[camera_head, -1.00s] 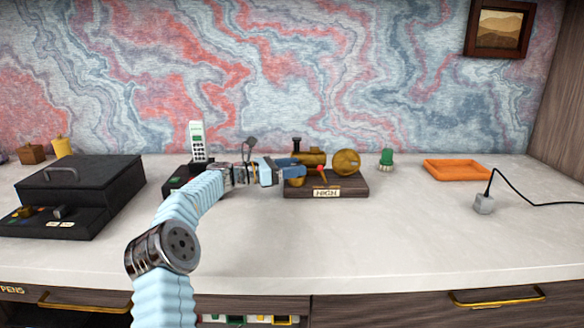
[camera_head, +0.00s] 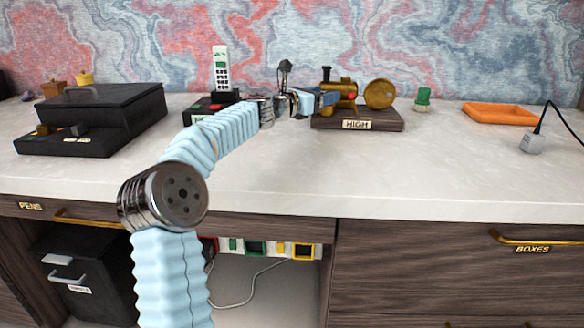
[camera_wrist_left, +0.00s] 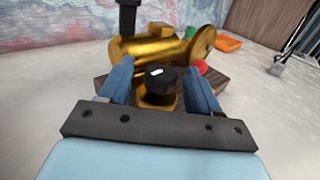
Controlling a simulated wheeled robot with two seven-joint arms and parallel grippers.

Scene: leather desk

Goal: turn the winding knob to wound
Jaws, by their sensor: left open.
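A brass steam-engine model (camera_head: 380,95) stands on a dark wooden base (camera_head: 385,123) with a label reading HIGH. In the left wrist view the brass body (camera_wrist_left: 145,50) fills the upper middle. A black knob (camera_wrist_left: 160,76) with a white mark sits on a brass mount, likely the winding knob. My left gripper (camera_wrist_left: 158,72) is open, with one blue finger on each side of the knob; I cannot tell whether they touch it. In the head view the left gripper (camera_head: 318,101) is at the engine's left end and hides the knob.
A red ball (camera_wrist_left: 201,67) shows beside the engine's wheel. A phone (camera_head: 221,70) stands behind my left arm, and a black box (camera_head: 110,105) is at left. A green item (camera_head: 422,98), an orange tray (camera_head: 495,112) and a grey plug (camera_head: 532,143) lie right. The front desktop is clear.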

